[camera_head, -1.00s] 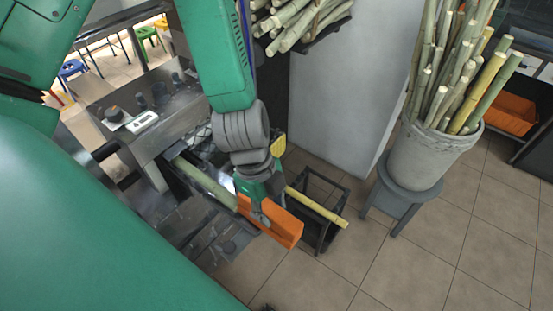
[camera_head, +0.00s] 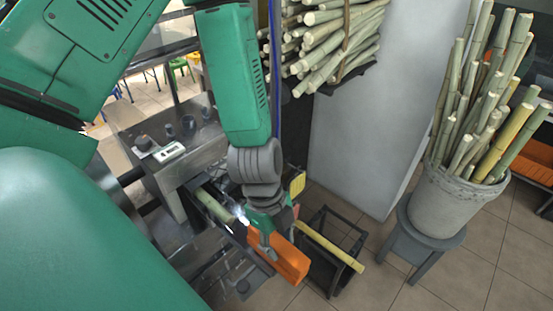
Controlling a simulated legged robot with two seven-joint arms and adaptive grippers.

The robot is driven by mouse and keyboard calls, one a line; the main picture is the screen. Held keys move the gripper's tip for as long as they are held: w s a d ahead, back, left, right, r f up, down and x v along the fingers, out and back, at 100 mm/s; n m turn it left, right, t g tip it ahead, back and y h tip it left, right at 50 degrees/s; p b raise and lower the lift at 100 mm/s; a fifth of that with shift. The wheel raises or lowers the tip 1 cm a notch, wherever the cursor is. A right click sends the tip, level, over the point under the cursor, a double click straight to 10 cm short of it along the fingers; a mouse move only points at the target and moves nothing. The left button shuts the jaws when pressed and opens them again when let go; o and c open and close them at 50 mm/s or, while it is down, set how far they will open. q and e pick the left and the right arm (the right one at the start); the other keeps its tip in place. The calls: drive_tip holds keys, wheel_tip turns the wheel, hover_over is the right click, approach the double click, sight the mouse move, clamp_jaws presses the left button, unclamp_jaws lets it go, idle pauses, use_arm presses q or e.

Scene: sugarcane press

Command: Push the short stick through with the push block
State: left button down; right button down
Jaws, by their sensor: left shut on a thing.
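The orange push block (camera_head: 290,263) is held by my left gripper (camera_head: 266,240), which is shut on it. The short stick (camera_head: 213,207) is a pale green piece of cane lying in the feed channel of the metal press (camera_head: 190,155). Its near end is close to the block; I cannot tell whether they touch. The gripper's fingers are partly hidden by the wrist. My right gripper is not in view.
A yellowish cane (camera_head: 335,249) lies across a dark metal rack (camera_head: 318,277) right of the block. A grey bucket of canes (camera_head: 452,207) stands on a stool (camera_head: 408,245). Bundled canes (camera_head: 335,45) rest on a shelf above. Tiled floor is clear at the lower right.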

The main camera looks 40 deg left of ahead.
sight(290, 253)
use_arm(q)
drive_tip(key=shift+d, duration=1.55)
drive_tip(key=d+r+p, duration=0.1)
drive_tip(key=r+p, duration=0.1)
drive_tip(key=d+r+p, duration=0.1)
drive_tip(key=r+p, duration=0.2)
drive_tip(key=d+r+p, duration=0.1)
drive_tip(key=r+p, duration=0.1)
drive_tip(key=r, duration=0.1)
drive_tip(key=shift+r+p, duration=0.25)
drive_tip(key=shift+p, duration=0.1)
drive_tip(key=shift+s+d+r, duration=0.15)
drive_tip(key=shift+r, duration=0.1)
idle(0.4)
